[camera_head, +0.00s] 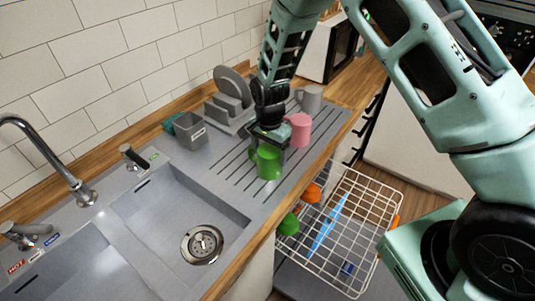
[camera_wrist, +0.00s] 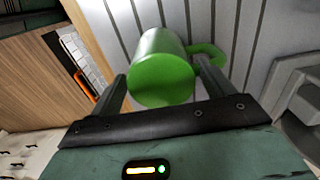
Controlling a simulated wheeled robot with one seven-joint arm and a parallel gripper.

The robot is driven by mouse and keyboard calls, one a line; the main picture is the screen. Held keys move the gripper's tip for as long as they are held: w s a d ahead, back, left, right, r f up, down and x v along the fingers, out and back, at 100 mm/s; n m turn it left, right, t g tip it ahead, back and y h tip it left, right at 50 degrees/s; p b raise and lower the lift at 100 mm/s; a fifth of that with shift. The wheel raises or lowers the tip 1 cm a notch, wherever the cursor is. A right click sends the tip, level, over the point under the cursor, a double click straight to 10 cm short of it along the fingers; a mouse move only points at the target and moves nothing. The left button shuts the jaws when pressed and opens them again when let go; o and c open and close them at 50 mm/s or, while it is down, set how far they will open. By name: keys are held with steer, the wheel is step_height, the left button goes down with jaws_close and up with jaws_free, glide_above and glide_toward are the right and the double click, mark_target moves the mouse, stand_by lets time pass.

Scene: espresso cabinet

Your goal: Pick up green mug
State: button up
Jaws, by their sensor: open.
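The green mug (camera_head: 268,163) stands on the ribbed grey drainboard, right of the sink basin. In the wrist view the green mug (camera_wrist: 162,72) lies between the two fingers, its closed flat face toward the camera, so it seems to be upside down. Its handle points right in that view. My gripper (camera_head: 268,146) is directly above the mug, reaching down around its upper part. The wrist view also shows my gripper (camera_wrist: 162,84) open, one finger on each side of the mug. I cannot tell whether either finger touches it.
A pink mug (camera_head: 299,129) stands close behind and right of the green mug. A grey mug (camera_head: 310,99), a dish rack with plates (camera_head: 232,98) and a grey container (camera_head: 190,130) stand farther back. An open dishwasher rack (camera_head: 362,205) is below the counter edge.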

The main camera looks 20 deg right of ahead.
steer(key=shift+f+p, duration=0.4)
steer(key=shift+f, duration=0.95)
steer(key=shift+w, duration=0.1)
steer(key=c, duration=1.1)
steer(key=shift+o, duration=0.2)
steer(key=shift+r, duration=0.1)
